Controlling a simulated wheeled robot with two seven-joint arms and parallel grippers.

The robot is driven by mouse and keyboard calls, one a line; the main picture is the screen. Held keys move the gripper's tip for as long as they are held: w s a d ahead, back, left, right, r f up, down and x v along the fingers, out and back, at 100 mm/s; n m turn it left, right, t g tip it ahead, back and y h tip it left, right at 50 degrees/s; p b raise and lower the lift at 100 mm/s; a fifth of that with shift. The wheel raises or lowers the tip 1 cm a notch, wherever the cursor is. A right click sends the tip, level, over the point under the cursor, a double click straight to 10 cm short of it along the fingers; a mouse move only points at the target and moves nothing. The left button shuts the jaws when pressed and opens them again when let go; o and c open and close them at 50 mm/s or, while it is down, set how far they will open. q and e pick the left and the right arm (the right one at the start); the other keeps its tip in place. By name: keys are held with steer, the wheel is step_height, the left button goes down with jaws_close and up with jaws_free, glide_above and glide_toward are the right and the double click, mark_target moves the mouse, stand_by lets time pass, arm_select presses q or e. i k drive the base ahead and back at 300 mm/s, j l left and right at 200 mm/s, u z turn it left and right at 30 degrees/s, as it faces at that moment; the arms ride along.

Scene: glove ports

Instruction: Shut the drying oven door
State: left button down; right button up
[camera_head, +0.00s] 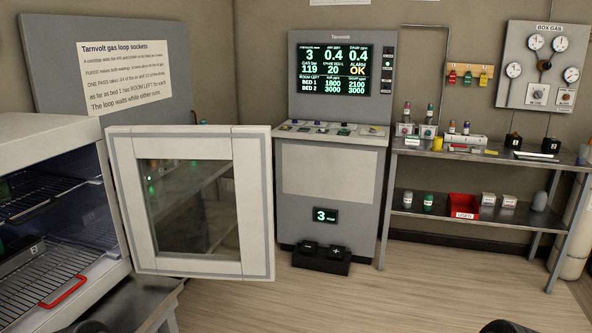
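The drying oven (50,145) is a pale box at the left edge, its front open towards me. Its door (258,200) has a pale frame around a dark glass window (190,205). The door stands wide open, swung out to the right of the oven mouth. Wire shelves (45,195) show inside. A red handle (66,291) is at the front of the lower shelf. No door handle can be made out on the side facing me. Neither gripper can be seen; only small dark shapes cut the bottom edge.
A grey console (330,180) with a lit screen stands behind the door, with a black pedal box (321,260) at its foot. A steel bench (480,155) with small bottles and a red bin (464,206) is at right. The wooden floor (400,295) in front is clear.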

mark_target(249, 147)
steer(key=i+l+u, duration=0.15)
steer(key=i+u, duration=0.25)
steer(key=i+l+u, duration=0.25)
steer(key=u, duration=0.15)
steer(key=i+l+u, duration=0.6)
steer(key=l+u, duration=0.2)
steer(key=i+l+u, duration=0.2)
steer(key=l+u, duration=0.6)
steer(key=l, duration=0.2)
steer(key=l+u, duration=0.4)
steer(key=l, duration=0.2)
steer(key=l+u, duration=0.4)
steer(key=l, duration=0.2)
steer(key=l+u, duration=0.25)
steer(key=k+l+u, duration=0.1)
steer(key=u, duration=0.2)
steer(key=k+u, duration=0.25)
steer(key=k+l+u, duration=0.25)
steer(key=k, duration=0.2)
steer(key=k+u, duration=0.2)
steer(key=k, duration=0.2)
steer(key=k+z, duration=0.15)
steer(key=z, duration=0.35)
steer(key=k+l+z, duration=0.15)
steer(key=z, duration=0.3)
steer(key=k+l+z, duration=0.15)
steer(key=z, duration=0.35)
